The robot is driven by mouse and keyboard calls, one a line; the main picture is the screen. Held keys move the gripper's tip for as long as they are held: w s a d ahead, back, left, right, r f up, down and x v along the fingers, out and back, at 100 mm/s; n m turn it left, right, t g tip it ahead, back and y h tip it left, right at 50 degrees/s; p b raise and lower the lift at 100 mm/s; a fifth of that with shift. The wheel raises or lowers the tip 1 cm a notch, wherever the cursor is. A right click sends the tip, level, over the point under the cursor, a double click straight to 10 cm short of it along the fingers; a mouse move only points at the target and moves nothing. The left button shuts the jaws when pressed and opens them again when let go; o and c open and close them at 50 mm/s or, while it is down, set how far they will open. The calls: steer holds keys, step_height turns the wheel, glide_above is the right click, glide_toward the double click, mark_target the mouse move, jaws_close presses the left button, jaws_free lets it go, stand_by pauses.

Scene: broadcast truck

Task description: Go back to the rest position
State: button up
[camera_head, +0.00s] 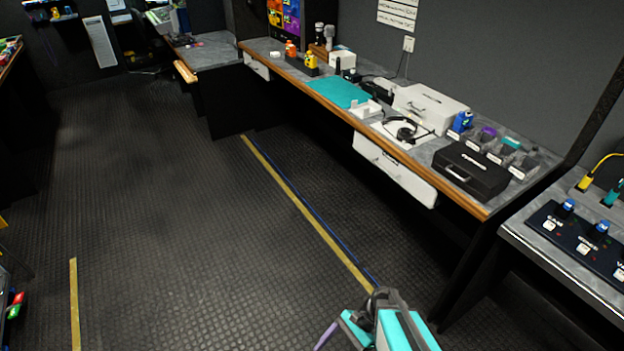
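My gripper (372,305) shows at the bottom edge, right of centre, among the teal and dark grey parts of my arm, above the dark floor. A thin purple strip (325,336) shows just left of the teal parts; I cannot tell whether it belongs to my arm. The fingertips are not clear, so I cannot tell whether the gripper is open or shut. The long desk (290,75) stands apart from it, behind and to the right.
The desk holds a teal mat (339,92), white case (430,106), headset (406,131) and black case (470,167). A white drawer (394,168) sits under its front edge. A control panel (580,235) is at right. The floor (170,200) at left is clear.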

steer(key=s+d+f+n+g+h, duration=0.1)
steer(key=s+d+f+n+h, duration=0.3)
steer(key=s, duration=0.3)
steer(key=d+f+n+t+h, duration=0.1)
steer(key=d+f+n+h, duration=0.1)
steer(key=d+n+h, duration=0.2)
steer(key=d+n, duration=0.3)
steer(key=n, duration=0.2)
steer(key=shift+f, duration=0.25)
steer(key=shift+w, duration=0.1)
